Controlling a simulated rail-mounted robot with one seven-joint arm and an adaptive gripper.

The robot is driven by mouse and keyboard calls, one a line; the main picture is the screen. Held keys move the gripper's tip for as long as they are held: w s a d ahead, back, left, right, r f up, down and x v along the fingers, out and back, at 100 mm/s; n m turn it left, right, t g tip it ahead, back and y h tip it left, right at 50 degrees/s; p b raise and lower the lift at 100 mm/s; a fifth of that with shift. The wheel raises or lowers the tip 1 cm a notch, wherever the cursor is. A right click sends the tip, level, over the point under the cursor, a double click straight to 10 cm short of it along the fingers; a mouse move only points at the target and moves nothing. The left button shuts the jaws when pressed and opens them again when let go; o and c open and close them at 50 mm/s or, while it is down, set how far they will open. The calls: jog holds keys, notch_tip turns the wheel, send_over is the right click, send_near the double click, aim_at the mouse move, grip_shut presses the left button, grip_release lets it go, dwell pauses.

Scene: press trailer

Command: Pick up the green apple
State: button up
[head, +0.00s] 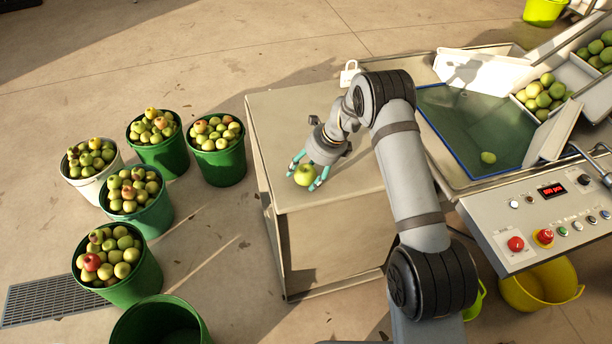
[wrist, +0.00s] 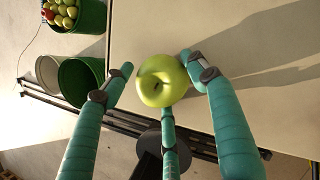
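The green apple (head: 305,175) is at the front left corner of the pale table, between the teal fingers of my gripper (head: 308,181). In the wrist view the yellow-green apple (wrist: 162,81) shows its stem hollow and sits between the fingertips of my gripper (wrist: 157,78). The left finger is apart from it by a small gap. The right fingertip is close to its side, and a third finger is below it; I cannot tell whether these touch. The gripper looks open around the apple. Whether the apple rests on the tabletop is hard to tell.
Several buckets of apples (head: 135,190) stand on the floor to the left. A green sorting basin (head: 470,125) and a control panel (head: 545,220) with red buttons are at the right.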

aim_at(302, 167)
jog(key=c, duration=0.8)
jog(key=shift+r, duration=0.15)
jog(key=shift+w+r, duration=0.1)
jog(key=shift+r, duration=0.1)
notch_tip(302, 167, up, 4)
jog(key=shift+f+b, duration=0.2)
jog(key=shift+b, duration=0.2)
jog(key=s+d+r, duration=0.1)
jog(key=d+r, duration=0.1)
jog(key=d, duration=0.1)
jog(key=s+d+r+b, duration=0.1)
jog(key=d+r, duration=0.1)
jog(key=d, duration=0.2)
jog(key=s+d+r+b, duration=0.1)
jog(key=d+r, duration=0.1)
jog(key=d, duration=0.2)
jog(key=shift+s+d+r, duration=0.1)
jog(key=shift+r, duration=0.3)
